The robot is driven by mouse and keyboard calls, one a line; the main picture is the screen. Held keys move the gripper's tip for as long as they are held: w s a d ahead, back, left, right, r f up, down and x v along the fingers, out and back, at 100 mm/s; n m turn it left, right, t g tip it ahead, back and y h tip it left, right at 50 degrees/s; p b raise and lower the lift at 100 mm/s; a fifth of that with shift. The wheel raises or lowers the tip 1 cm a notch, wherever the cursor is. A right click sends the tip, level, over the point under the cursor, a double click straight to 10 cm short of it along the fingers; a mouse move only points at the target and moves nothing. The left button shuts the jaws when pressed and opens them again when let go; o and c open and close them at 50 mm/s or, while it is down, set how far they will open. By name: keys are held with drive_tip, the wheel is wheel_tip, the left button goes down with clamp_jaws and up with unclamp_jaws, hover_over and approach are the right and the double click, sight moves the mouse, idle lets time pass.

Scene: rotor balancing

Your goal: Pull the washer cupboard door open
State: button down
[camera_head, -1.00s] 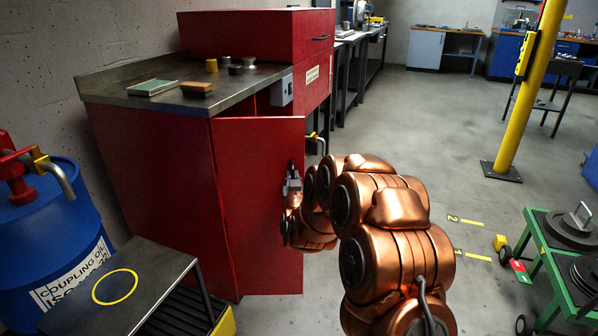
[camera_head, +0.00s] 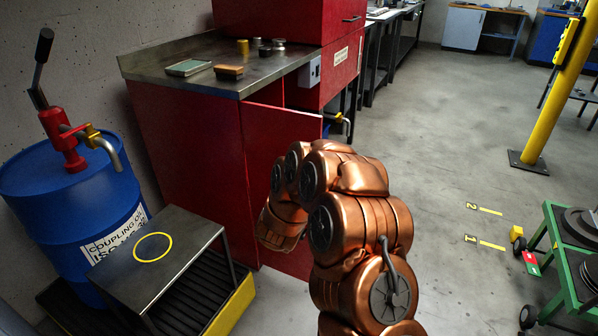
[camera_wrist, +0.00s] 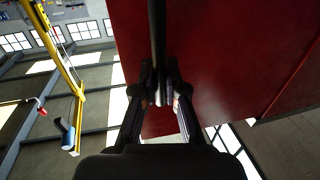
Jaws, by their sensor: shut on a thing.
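The red washer cupboard (camera_head: 185,140) stands against the wall at the left in the head view. Its red door (camera_head: 278,125) is partly open, with a dark gap above and behind it. The wrist view shows the door face (camera_wrist: 225,50) close in front of my gripper. My gripper (camera_wrist: 160,88) is shut on the dark bar handle (camera_wrist: 157,35), which runs up the middle of that view. In the head view my copper arm hides the gripper, the handle and part of the door.
A blue coupling oil drum (camera_head: 75,205) with a red pump and a dark step stand (camera_head: 185,262) are at the left. Small items lie on the metal worktop (camera_head: 215,50). A yellow post (camera_head: 555,85) and green cart (camera_head: 560,255) stand right. The middle floor is clear.

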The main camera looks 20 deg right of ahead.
drive_tip(key=shift+a+r, duration=0.1)
drive_tip(key=c, duration=1.2)
unclamp_jaws()
drive_tip(key=v, duration=1.2)
drive_tip(key=shift+w, duration=0.1)
